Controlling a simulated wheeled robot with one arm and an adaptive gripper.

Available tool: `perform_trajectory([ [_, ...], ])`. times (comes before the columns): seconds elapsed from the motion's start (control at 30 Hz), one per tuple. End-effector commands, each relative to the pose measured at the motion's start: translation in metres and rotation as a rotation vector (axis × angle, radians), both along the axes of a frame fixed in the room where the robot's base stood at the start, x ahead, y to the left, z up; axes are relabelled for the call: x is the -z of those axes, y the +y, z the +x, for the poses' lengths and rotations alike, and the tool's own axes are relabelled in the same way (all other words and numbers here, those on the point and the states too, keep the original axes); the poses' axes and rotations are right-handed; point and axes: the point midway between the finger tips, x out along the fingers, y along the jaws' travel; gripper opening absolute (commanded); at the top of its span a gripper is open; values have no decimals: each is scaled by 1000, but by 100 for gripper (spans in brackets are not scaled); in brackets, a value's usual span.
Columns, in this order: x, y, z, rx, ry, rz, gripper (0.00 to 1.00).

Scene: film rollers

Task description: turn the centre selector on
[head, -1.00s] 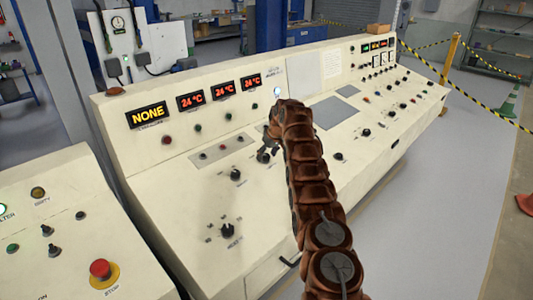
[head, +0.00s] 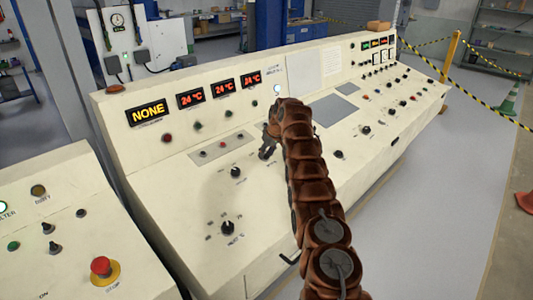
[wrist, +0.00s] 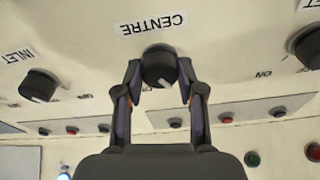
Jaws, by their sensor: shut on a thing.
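The centre selector (wrist: 159,66) is a round black knob with a pale pointer mark, below the CENTRE label (wrist: 153,24) in the wrist view. My gripper (wrist: 160,84) has a finger on each side of the knob and is shut on it. In the head view my gripper (head: 267,150) is at the middle of the sloping cream panel, and my arm hides part of that area. The selector itself is hard to make out there.
The INLET selector (wrist: 39,85) is at the left in the wrist view. Another black knob (wrist: 308,46) is at the right edge. A grey strip (wrist: 220,112) with small buttons lies close by. In the head view the display reads NONE (head: 148,112).

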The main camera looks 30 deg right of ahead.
Motion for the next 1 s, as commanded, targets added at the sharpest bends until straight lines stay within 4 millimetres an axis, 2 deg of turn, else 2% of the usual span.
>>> perform_trajectory([
  [0.27,1,0,0,33,3,7,4],
  [0.57,1,1,0,147,9,33,4],
  [1.0,-2,1,1,493,26,112,4],
])
